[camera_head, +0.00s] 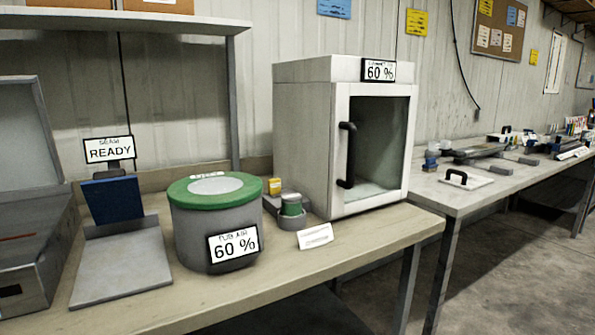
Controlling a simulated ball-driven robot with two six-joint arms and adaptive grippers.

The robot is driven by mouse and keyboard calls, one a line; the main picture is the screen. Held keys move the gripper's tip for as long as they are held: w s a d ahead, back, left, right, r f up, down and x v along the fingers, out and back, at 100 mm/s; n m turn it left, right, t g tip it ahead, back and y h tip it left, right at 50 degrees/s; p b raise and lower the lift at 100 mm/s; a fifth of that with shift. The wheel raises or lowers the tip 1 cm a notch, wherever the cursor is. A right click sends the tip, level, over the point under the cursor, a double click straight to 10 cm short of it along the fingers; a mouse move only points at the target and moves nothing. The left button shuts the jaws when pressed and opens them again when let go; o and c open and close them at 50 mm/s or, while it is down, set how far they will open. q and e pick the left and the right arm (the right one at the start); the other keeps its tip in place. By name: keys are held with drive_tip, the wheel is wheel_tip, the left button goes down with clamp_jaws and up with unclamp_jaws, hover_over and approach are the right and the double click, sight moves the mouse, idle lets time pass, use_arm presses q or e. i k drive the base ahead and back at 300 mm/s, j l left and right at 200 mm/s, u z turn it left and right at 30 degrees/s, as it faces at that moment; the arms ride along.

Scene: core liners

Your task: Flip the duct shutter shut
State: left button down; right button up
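No part is plainly recognisable as a duct shutter, so I cannot tell where it is or whether it is open. A dark blue panel (112,199) stands tilted up at the back of a flat grey plate (122,265), below a sign reading READY (109,149). A grey tub (219,231) with a green-rimmed lid reads 60 %. A white cabinet (300,140) has a glazed front with a black handle (347,155), and its sign also reads 60 %. Neither of my grippers is in view.
An open metal case (30,255) with its lid raised stands at the far left. Small jars (291,206) and a white card (315,236) lie between tub and cabinet. A second bench (480,195) with tools runs to the right. Open floor (520,275) lies at lower right.

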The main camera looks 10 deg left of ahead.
sight(274, 184)
drive_tip(key=i+l, duration=0.15)
drive_tip(key=l, duration=0.25)
drive_tip(key=i+l+u, duration=0.1)
drive_tip(key=l, duration=0.25)
drive_tip(key=i+l, duration=0.15)
drive_tip(key=l, duration=0.25)
